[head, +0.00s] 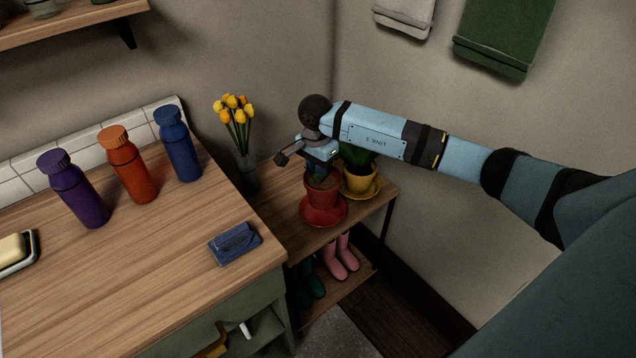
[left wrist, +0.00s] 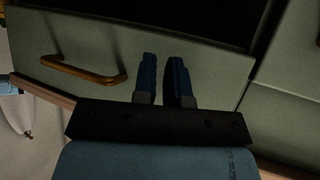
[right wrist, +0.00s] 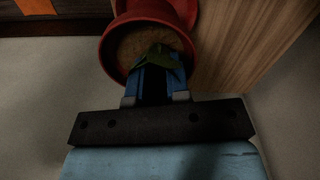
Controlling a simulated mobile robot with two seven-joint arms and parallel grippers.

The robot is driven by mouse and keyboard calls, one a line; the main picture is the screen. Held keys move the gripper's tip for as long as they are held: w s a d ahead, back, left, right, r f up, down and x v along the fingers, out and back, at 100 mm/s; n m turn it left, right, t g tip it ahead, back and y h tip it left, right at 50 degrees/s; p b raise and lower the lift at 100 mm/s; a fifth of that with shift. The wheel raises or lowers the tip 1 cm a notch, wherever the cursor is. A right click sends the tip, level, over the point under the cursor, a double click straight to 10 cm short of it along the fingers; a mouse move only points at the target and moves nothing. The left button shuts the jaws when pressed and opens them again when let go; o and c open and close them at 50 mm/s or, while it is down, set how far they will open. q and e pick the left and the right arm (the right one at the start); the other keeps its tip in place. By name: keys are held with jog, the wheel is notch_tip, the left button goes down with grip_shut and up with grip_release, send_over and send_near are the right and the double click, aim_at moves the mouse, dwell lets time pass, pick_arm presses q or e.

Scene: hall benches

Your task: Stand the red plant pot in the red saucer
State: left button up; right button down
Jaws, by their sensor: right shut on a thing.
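The red plant pot (head: 322,192) is upright, directly over the red saucer (head: 326,219) on the lower wooden stand; I cannot tell whether it rests in it. My right gripper (head: 319,172) points down over the pot. In the right wrist view, its blue fingers (right wrist: 157,70) are shut on the pot's green plant (right wrist: 160,60), above the soil. The pot's red rim (right wrist: 110,62) shows there around the soil. My left gripper (left wrist: 161,65) is outside the head view; its wrist view shows narrowly parted, empty fingers facing a green cabinet front.
A yellow pot in a yellow saucer (head: 361,192) stands close behind and right of the red pot. A glass vase of yellow tulips (head: 246,170) is left of it. The higher bench holds several bottles and a blue cloth (head: 235,244). Boots (head: 338,258) stand below.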

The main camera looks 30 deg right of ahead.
notch_tip(320, 180, down, 5)
jog(key=shift+r+b, duration=0.15)
jog(key=shift+b, duration=0.15)
pick_arm(q)
jog(key=shift+w+r, duration=0.1)
jog(key=shift+r, duration=0.15)
pick_arm(e)
jog(key=c, duration=1.1)
grip_release()
jog(key=shift+f, duration=0.2)
pick_arm(q)
jog(key=shift+f, duration=0.2)
pick_arm(e)
jog(key=shift+r, duration=0.2)
pick_arm(q)
jog(key=shift+a+p, duration=0.1)
jog(key=shift+p, duration=0.6)
pick_arm(e)
jog(key=r, duration=1.2)
jog(key=shift+w, duration=0.2)
jog(key=shift+f, duration=0.1)
